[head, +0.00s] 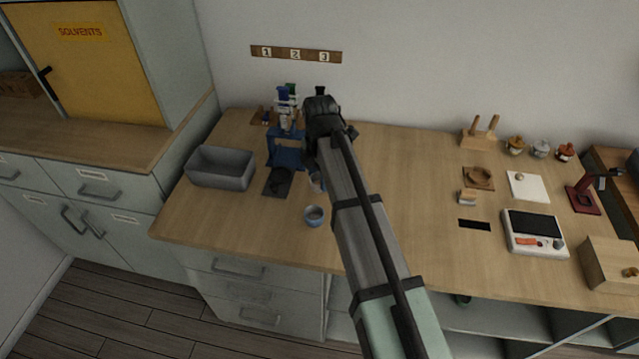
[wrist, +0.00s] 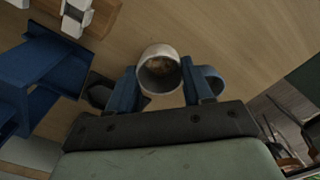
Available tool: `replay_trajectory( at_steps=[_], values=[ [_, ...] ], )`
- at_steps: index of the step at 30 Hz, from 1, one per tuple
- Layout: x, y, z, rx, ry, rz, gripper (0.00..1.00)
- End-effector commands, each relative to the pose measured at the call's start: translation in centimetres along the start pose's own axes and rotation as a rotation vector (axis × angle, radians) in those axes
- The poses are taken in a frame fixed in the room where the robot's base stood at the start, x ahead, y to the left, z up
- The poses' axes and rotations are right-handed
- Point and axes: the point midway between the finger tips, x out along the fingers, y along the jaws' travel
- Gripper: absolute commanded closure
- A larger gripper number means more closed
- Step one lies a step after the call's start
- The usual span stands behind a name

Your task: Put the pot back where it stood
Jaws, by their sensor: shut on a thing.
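A small pale, round pot (wrist: 158,54) with brown matter inside sits between the blue fingers of my gripper (wrist: 160,82) in the wrist view. The fingers are shut on it, and its open mouth faces the camera. In the head view my arm hides most of the gripper. A pale sliver (head: 316,184) beside the arm may be the pot.
A blue stand (head: 287,155), dark mat (head: 277,183) and grey bin (head: 221,168) stand left of my arm. A numbered strip (head: 296,54) is on the wall. Scales (head: 535,234), small jars (head: 541,149) and a wooden rack (head: 480,138) are right.

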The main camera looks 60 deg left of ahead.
Motion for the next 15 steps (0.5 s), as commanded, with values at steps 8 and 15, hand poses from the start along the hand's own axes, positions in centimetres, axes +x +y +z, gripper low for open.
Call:
replay_trajectory(
  at_steps=[8,15],
  values=[
    [3.1,-0.1,0.0,0.000,0.000,-0.001,0.82],
    [3.3,0.0,0.0,0.001,0.000,0.001,0.82]
  ],
)
